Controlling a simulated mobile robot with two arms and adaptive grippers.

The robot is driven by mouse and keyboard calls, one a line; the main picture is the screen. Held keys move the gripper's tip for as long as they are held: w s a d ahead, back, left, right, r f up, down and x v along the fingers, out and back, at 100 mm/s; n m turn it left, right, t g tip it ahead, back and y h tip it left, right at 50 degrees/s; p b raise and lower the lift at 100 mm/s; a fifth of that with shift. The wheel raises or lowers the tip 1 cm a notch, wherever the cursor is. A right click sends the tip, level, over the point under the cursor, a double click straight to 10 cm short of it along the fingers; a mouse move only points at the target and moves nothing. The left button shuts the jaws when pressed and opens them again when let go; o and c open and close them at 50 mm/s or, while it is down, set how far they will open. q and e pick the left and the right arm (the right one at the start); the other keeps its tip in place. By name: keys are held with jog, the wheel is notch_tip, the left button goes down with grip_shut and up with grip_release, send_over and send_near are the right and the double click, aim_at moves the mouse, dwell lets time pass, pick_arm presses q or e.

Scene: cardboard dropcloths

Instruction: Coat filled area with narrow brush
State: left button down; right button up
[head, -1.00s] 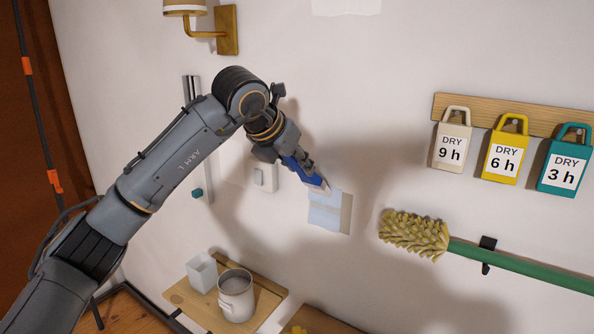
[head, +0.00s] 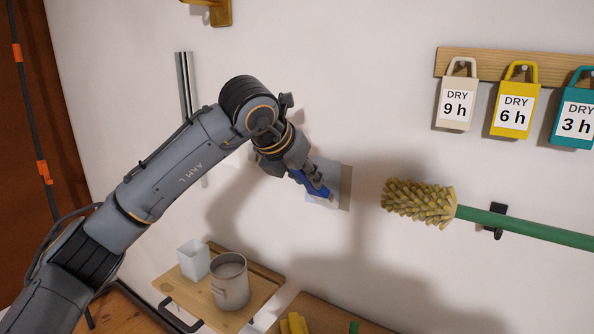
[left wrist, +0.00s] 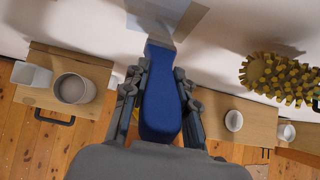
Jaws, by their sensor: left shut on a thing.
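My left gripper (head: 304,178) is shut on the blue handle of a narrow brush (head: 316,187). The handle also shows between the fingers in the left wrist view (left wrist: 160,105). The brush tilts down to the right and its tip lies over the lower part of a small filled area (head: 345,178) on the white wall. That patch is pale blue-grey, with a darker grey-beige strip along its right edge. It shows at the top of the left wrist view (left wrist: 185,14). Whether the bristles touch the wall is hard to tell. My right gripper is not in view.
A bristly yellow brush with a green handle (head: 530,226) hangs right of the patch. DRY tags (head: 513,110) hang above it. The wall between is clear.

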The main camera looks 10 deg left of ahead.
aim_at(311, 186)
pick_arm(q)
jog(key=f, duration=0.1)
jog(key=f+b, duration=0.1)
jog(key=f, duration=0.1)
jog(key=shift+s+d, duration=0.2)
jog(key=shift+d, duration=0.2)
jog(key=shift+r, duration=0.1)
pick_arm(e)
notch_tip(311, 186, down, 3)
jog(key=shift+r, duration=0.2)
pick_arm(q)
jog(key=shift+w+d, duration=0.1)
jog(key=shift+w, duration=0.25)
pick_arm(e)
jog(key=shift+r, duration=0.1)
